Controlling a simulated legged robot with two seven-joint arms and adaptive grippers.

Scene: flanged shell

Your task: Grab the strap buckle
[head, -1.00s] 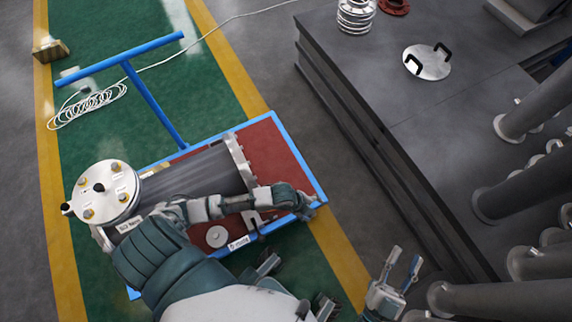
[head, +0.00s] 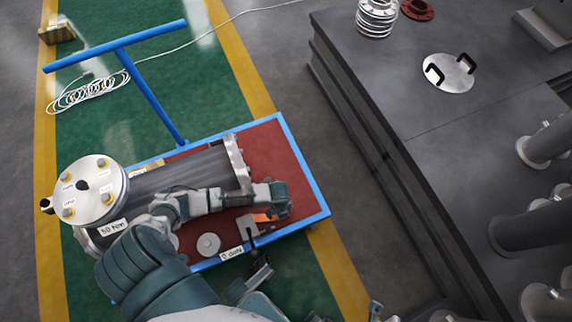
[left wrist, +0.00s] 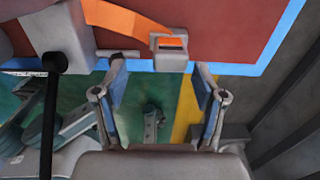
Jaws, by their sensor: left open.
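In the left wrist view, the grey strap buckle (left wrist: 170,60) sits at the end of an orange strap (left wrist: 128,20), over the red deck near its blue edge. My left gripper (left wrist: 160,76) is open; its two blue-padded fingers lie on either side of the buckle's lower part, with nothing held. I cannot tell whether they touch it. In the head view, a little of the orange strap (head: 263,217) shows beside my left gripper (head: 276,205), whose fingertips are hidden. A small part of my right gripper (head: 375,309) shows at the bottom edge; its fingers are unclear.
A flanged shell (head: 170,185) lies on the cart's red deck (head: 268,155), framed in blue. A grey platform (head: 400,105) with a lid (head: 449,73) and pipes (head: 530,230) lies to the right.

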